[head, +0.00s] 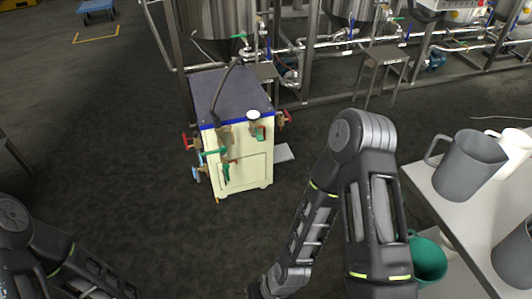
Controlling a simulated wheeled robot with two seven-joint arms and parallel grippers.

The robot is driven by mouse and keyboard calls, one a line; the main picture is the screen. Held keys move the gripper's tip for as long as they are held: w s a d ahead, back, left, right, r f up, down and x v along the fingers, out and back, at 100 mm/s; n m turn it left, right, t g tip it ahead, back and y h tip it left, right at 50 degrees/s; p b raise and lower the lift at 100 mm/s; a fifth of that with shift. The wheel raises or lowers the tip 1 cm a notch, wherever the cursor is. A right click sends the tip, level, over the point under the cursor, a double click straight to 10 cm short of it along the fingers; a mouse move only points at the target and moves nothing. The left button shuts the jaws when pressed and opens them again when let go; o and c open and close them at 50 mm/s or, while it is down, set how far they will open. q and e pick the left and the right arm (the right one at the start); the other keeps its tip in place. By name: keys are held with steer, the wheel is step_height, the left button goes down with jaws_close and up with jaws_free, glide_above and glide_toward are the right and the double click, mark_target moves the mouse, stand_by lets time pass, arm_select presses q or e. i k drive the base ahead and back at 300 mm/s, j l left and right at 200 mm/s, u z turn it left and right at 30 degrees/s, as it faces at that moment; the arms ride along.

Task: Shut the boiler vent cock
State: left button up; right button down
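The boiler (245,176) is a cream cabinet with a dark top and blue edge trim, standing on the floor at the centre left. Several small valve handles sit on it: a red one (188,142) on the left side, a red one (286,117) at the right, green ones (215,152) on the front and blue ones (195,173) low on the left. I cannot tell which is the vent cock or how its handle is set. My arms show at the lower left and lower centre, both apart from the boiler. Neither gripper's fingers are in view.
Steel tanks (215,18) with pipework stand behind the boiler. A small steel stand (385,56) is at the back right. A pale table (456,213) with grey jugs (468,165) is at the right, with a green vessel (428,262) beside it. The floor before the boiler is clear.

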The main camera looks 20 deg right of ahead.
mark_target(227, 174)
steer(key=i+l, duration=0.2)
steer(key=i, duration=0.25)
steer(key=i+l, duration=0.2)
steer(key=i, duration=0.3)
steer(key=i+l, duration=0.2)
steer(key=i, duration=0.25)
